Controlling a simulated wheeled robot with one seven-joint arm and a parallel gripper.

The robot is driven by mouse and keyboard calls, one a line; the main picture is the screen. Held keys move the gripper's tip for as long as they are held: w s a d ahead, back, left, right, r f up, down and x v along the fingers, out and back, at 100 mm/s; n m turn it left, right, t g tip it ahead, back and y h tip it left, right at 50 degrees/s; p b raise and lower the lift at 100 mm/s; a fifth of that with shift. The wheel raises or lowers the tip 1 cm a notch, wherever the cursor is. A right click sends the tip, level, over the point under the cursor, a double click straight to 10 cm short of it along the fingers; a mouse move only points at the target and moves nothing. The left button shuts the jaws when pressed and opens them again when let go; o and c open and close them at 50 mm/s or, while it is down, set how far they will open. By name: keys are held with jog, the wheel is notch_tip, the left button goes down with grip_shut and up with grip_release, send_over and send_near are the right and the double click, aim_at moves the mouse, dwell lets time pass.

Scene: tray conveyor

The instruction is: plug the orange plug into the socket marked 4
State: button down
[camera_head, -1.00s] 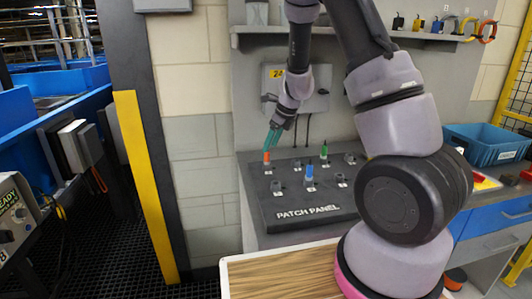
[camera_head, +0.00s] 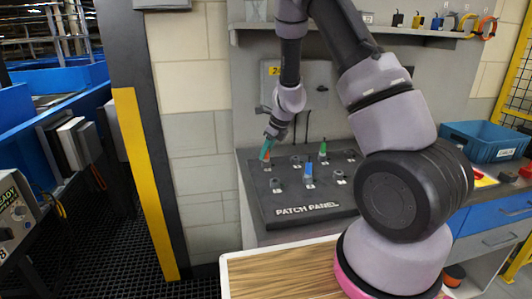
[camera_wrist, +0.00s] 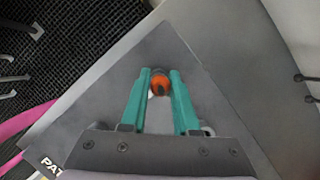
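The orange plug (camera_head: 267,157) is at the left back of the dark patch panel (camera_head: 292,212). My gripper (camera_head: 265,150) is low over that corner with its teal fingers pointing down. In the wrist view the orange plug (camera_wrist: 160,84) lies between the two teal fingertips (camera_wrist: 160,78), one on each side. No clear gap shows, but I cannot tell whether they press on it. The plug's lower end and what it sits in are hidden. Round grey sockets, one of them (camera_head: 340,177) at the right, have white labels too small to read.
A blue plug (camera_head: 309,170) and a green plug (camera_head: 323,150) stand on the panel, right of my gripper. A grey wall box (camera_head: 312,88) is behind. A wooden-topped surface (camera_head: 280,270) lies in front, and a blue bin (camera_head: 487,143) stands at the right.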

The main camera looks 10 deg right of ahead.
jog(key=shift+r, duration=0.15)
jog(key=shift+r, duration=0.65)
jog(key=shift+r, duration=0.1)
jog(key=shift+r, duration=0.7)
jog(key=shift+r, duration=0.1)
jog(key=shift+r, duration=1.95)
